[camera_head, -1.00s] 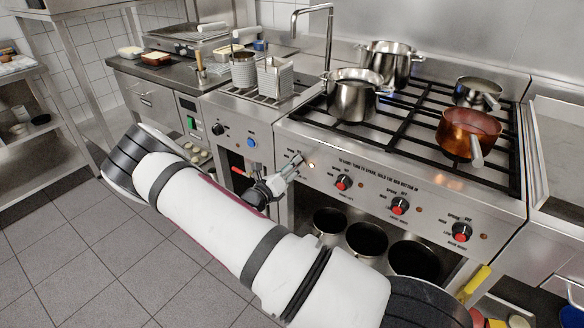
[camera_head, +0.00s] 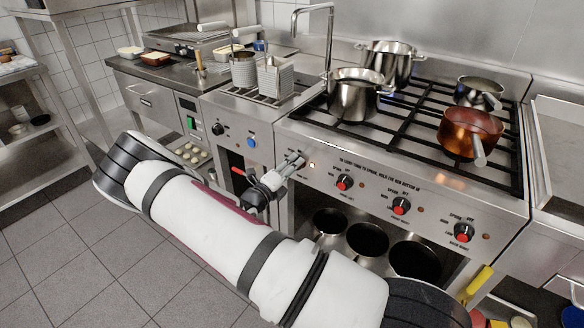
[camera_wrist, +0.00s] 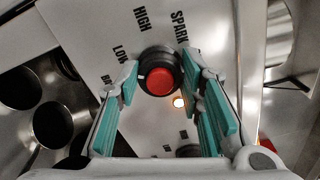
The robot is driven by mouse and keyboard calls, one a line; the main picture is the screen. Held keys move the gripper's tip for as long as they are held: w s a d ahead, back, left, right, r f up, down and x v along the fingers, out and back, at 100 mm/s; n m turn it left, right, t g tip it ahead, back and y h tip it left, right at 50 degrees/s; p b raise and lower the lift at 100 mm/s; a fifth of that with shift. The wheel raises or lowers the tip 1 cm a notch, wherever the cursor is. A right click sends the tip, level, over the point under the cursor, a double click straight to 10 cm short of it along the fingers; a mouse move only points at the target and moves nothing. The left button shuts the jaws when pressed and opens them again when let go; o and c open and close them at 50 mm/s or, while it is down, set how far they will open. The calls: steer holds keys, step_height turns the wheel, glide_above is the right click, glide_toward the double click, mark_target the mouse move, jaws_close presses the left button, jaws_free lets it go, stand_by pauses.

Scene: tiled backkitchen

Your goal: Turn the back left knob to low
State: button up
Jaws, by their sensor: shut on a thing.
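The gripped knob (camera_wrist: 158,72) is black with a red centre button, on the stove's front panel in the wrist view. The labels SPARK, HIGH and LOW run around its upper and left side. My gripper (camera_head: 291,163) is at the left end of the row of stove knobs in the head view. Its teal finger pads stand on both sides of the knob in the wrist view, shut on it. In the head view the gripper hides this knob.
Further red-centred knobs (camera_head: 344,182) sit to the right along the panel. Steel pots (camera_head: 352,98) and a copper pan (camera_head: 470,130) stand on the black grates above. Round pots (camera_head: 367,240) fill the shelf below. A fryer unit (camera_head: 235,128) adjoins on the left.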

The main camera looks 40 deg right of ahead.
stand_by(0.4)
steer(key=o, duration=1.2)
steer(key=shift+c, duration=0.2)
steer(key=shift+a, duration=0.1)
steer(key=v, duration=1.2)
